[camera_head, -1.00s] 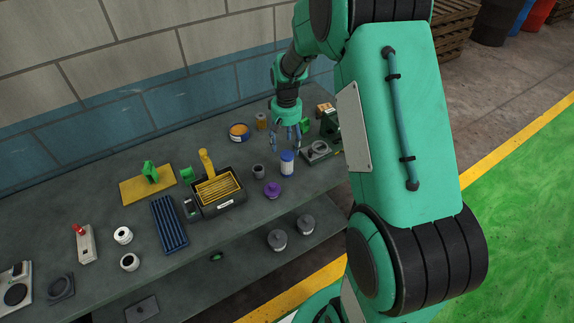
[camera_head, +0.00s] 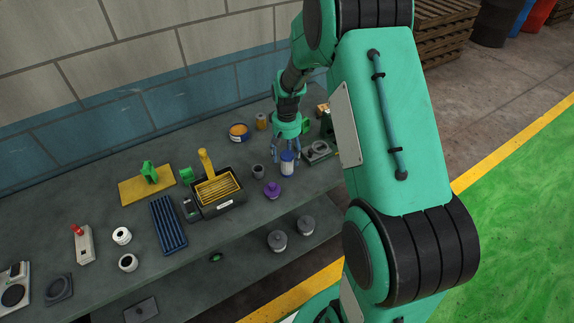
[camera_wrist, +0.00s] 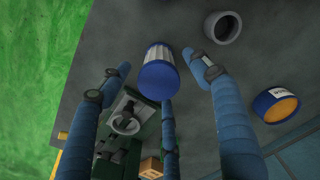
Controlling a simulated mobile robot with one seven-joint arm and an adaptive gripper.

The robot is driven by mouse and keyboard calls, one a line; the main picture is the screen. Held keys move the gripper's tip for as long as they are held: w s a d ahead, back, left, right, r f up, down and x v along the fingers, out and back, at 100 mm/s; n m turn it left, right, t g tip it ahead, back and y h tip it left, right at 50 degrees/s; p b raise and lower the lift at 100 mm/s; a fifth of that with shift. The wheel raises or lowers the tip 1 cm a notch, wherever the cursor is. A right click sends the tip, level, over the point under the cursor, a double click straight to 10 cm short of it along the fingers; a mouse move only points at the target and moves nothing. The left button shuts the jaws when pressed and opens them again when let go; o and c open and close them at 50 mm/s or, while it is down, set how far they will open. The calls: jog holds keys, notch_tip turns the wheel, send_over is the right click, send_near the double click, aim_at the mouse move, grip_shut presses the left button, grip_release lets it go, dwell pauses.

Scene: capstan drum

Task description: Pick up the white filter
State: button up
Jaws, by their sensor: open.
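The white filter (camera_head: 287,169), a small upright cylinder with a white body and blue ends, stands on the grey bench (camera_head: 330,178) near its front edge. In the wrist view the filter (camera_wrist: 157,57) shows a blue end and white pleated side between the blue fingers. My gripper (camera_head: 287,158) is open, its fingers spread close around the filter's upper part. I cannot tell whether any finger touches it.
A grey cup (camera_head: 258,171) and a purple knobbed part (camera_head: 272,190) stand left of the filter. A grey-green device (camera_head: 318,151) sits close on the right. An orange-topped blue tin (camera_head: 238,132) is behind.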

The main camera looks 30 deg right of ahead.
jog(key=shift+f, duration=1.7)
jog(key=shift+c, duration=0.5)
jog(key=c, duration=1.2)
